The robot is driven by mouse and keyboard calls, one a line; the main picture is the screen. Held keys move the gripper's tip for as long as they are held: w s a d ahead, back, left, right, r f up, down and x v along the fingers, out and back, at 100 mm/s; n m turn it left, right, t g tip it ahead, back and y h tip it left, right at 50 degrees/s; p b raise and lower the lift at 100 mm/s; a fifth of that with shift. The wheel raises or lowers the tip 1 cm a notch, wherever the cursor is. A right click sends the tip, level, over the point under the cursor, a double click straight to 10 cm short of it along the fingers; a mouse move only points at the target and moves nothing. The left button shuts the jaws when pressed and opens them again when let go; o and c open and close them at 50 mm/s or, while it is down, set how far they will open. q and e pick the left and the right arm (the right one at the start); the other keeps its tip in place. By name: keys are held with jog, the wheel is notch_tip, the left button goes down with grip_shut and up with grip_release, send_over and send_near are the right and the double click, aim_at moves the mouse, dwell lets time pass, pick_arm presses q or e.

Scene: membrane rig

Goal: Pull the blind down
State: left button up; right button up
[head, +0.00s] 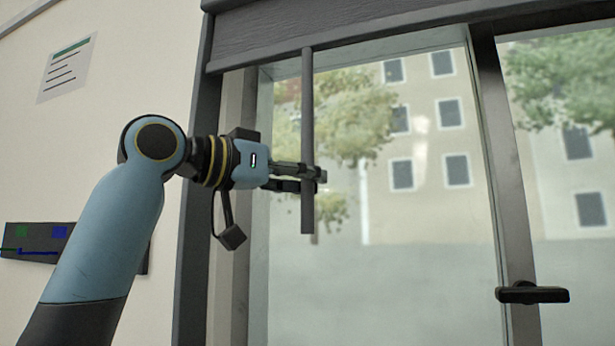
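The blind is a dark grey slatted or textured band (345,24) across the top of the window. A long dark grey rod (307,110) hangs from its lower edge in front of the left pane. My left gripper (318,178) reaches in from the left at the lower part of the rod. One finger crosses in front of the rod, and the other appears to pass behind it. The depth gap between fingers and rod is hard to see, so I cannot tell whether they grip it. The rod's lower end sticks out below the fingers. My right gripper is not in view.
A dark frame post (505,190) divides the window, with a black handle (532,294) sticking out at lower right. A paper notice (67,68) and a dark panel (28,243) are on the left wall. The space right of the rod is clear.

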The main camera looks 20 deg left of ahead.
pick_arm(q)
jog(key=shift+w+d+f, duration=0.1)
jog(key=shift+w+d, duration=0.1)
jog(key=shift+w, duration=0.05)
grip_shut()
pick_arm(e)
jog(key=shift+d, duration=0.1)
